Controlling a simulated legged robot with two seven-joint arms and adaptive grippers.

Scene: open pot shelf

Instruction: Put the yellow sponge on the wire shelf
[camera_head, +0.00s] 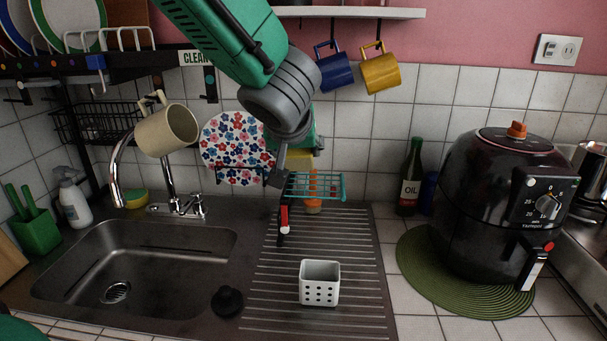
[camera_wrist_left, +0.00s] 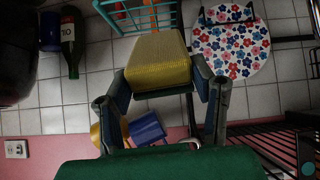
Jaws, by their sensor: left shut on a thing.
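My left gripper (camera_head: 290,160) hangs from above in the middle of the head view, with its fingers partly hidden by the wrist. In the left wrist view, the gripper (camera_wrist_left: 162,82) is shut on the yellow sponge (camera_wrist_left: 160,58), which sits between its two fingers. A strip of the sponge (camera_head: 307,153) shows beside the gripper in the head view. The teal wire shelf (camera_head: 333,187) is just below and right of the gripper; part of it shows in the left wrist view (camera_wrist_left: 125,18). The sponge appears clear of the shelf. My right gripper is not in view.
A flowered round board (camera_head: 232,145) hangs left of the gripper. Blue (camera_head: 335,72) and yellow (camera_head: 380,72) mugs hang at the upper right. A white perforated holder (camera_head: 320,283) stands on the drainboard below. An oil bottle (camera_head: 411,180) and an air fryer (camera_head: 490,205) stand right.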

